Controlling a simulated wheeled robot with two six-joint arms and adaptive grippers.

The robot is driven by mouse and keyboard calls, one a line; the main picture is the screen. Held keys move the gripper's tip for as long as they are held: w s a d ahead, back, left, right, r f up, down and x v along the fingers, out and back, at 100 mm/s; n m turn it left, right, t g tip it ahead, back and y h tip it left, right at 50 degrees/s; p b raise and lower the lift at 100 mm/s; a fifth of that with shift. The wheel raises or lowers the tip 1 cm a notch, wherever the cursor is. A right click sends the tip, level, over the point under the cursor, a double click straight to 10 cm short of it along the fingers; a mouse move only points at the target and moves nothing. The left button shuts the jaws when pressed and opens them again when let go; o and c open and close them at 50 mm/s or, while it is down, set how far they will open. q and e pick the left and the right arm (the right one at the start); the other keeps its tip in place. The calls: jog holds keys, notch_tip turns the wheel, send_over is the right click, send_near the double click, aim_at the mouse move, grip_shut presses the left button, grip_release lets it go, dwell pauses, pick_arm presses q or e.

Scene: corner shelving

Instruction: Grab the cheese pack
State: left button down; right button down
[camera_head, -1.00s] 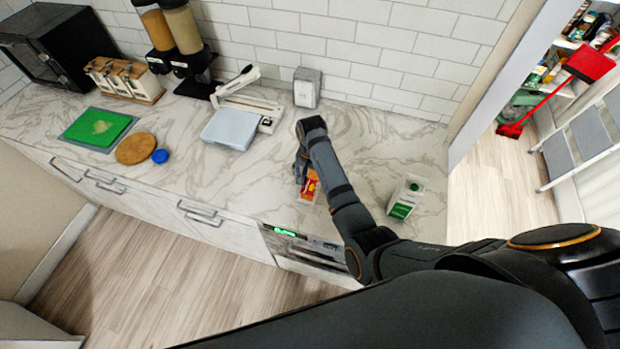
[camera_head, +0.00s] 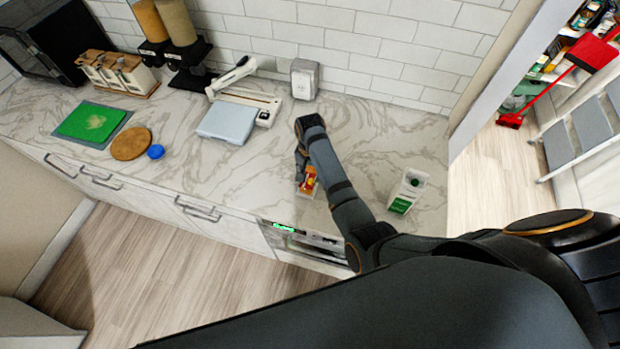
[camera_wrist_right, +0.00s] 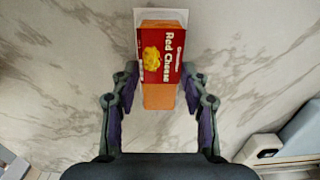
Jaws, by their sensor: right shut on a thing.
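The cheese pack (camera_wrist_right: 162,58) is red and orange with "Red Cheese" lettering and a yellow picture. In the right wrist view its lower part lies between the two fingers of my right gripper (camera_wrist_right: 160,100). The gripper is shut on it. In the head view the cheese pack (camera_head: 308,181) shows beside my right gripper (camera_head: 301,172), which partly hides it. The pack is over the marble counter (camera_head: 250,178); I cannot tell whether it touches the surface. My left gripper is not in view.
The counter around the pack is clear.

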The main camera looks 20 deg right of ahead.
aim_at(310, 175)
jog(key=shift+s+f, duration=0.1)
jog(key=shift+f, duration=0.05)
jog(key=r, duration=0.3)
jog(key=shift+w+r, duration=0.15)
jog(key=shift+w, duration=0.1)
jog(key=s+d+r, duration=0.1)
jog(key=d+r, duration=0.8)
jog(key=d, duration=0.5)
jog(key=shift+r, duration=0.4)
jog(key=shift+s, duration=0.15)
